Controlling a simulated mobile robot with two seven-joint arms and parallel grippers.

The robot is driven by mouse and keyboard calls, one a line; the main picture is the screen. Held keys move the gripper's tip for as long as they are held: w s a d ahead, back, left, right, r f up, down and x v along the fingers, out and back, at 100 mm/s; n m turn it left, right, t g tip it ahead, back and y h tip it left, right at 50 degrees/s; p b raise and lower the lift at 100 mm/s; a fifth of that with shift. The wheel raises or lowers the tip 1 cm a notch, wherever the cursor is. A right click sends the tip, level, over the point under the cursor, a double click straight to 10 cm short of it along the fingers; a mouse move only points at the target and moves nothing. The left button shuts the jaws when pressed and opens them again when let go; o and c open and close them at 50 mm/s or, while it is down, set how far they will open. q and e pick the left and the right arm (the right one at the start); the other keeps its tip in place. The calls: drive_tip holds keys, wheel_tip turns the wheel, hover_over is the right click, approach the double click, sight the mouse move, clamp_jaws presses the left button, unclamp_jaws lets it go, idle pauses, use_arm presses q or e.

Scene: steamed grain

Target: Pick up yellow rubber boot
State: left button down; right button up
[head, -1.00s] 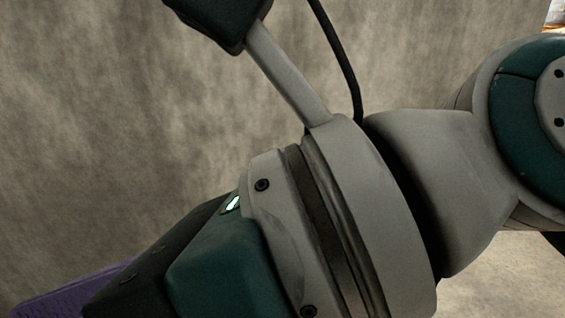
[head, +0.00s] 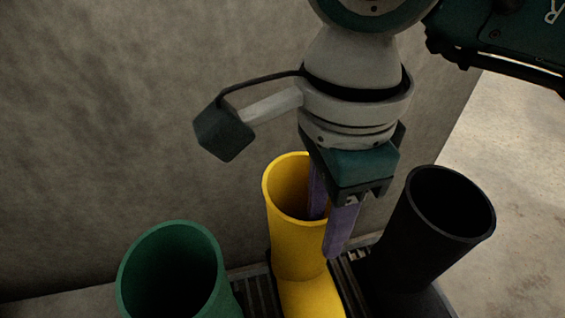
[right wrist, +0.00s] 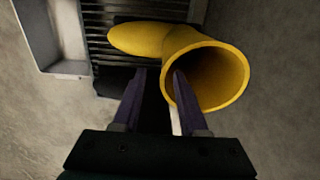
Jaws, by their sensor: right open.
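The yellow rubber boot (head: 295,245) stands upright in the head view, its shaft opening facing up and its foot toward the bottom edge. It also shows in the right wrist view (right wrist: 205,85), opening at right and toe to the left. My right gripper (head: 327,232) points down at the boot's rim, open, with purple fingers. One finger overlaps the opening and seems to be inside it; the other is outside, in front of the shaft's right side. In the right wrist view the right gripper (right wrist: 158,72) has its right finger over the rim's left edge. My left gripper is not in view.
A green boot (head: 172,270) stands to the left and a black boot (head: 440,215) close to the right. Dark slatted racks (head: 255,290) lie between them. A grey wall (head: 120,120) rises behind; pale floor (head: 510,170) is open at right.

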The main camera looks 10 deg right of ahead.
drive_tip(key=f+b, duration=0.2)
drive_tip(key=f, duration=0.1)
drive_tip(key=f+b, duration=0.2)
drive_tip(key=shift+w+a+f, duration=0.15)
drive_tip(key=shift+w+f, duration=0.05)
drive_tip(key=shift+f, duration=0.2)
drive_tip(key=c, duration=0.4)
clamp_jaws()
idle(0.6)
